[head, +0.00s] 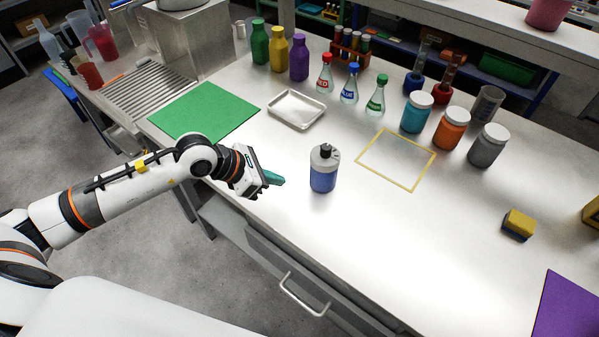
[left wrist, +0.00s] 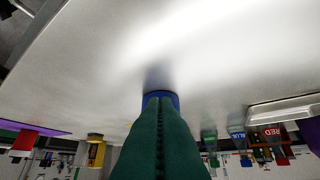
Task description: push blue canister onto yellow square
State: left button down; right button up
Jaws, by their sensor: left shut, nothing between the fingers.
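The blue canister (head: 323,171), with a grey top and dark cap, stands upright on the white table. The yellow square (head: 373,178) is a yellow outline on the tabletop, to the right of the canister and apart from it. My left gripper (head: 274,179) has green fingers and is left of the canister, low over the table, with a gap between them. In the left wrist view the shut fingers (left wrist: 158,130) point at the canister (left wrist: 161,97), which they mostly hide. My right gripper is not in view.
Orange, teal and grey jars (head: 451,128) stand behind the square. A metal tray (head: 296,109) and small flasks (head: 349,88) are behind the canister. A yellow sponge (head: 519,223) lies at right. The table between canister and square is clear.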

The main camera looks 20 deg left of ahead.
aim_at(311, 180)
pick_arm(q)
jog(key=w+d, duration=0.1)
jog(key=w+d+f+p, duration=0.1)
jog(key=d, duration=0.1)
jog(key=w+d+f, duration=0.1)
jog(key=w, duration=0.1)
jog(key=shift+d, duration=0.35)
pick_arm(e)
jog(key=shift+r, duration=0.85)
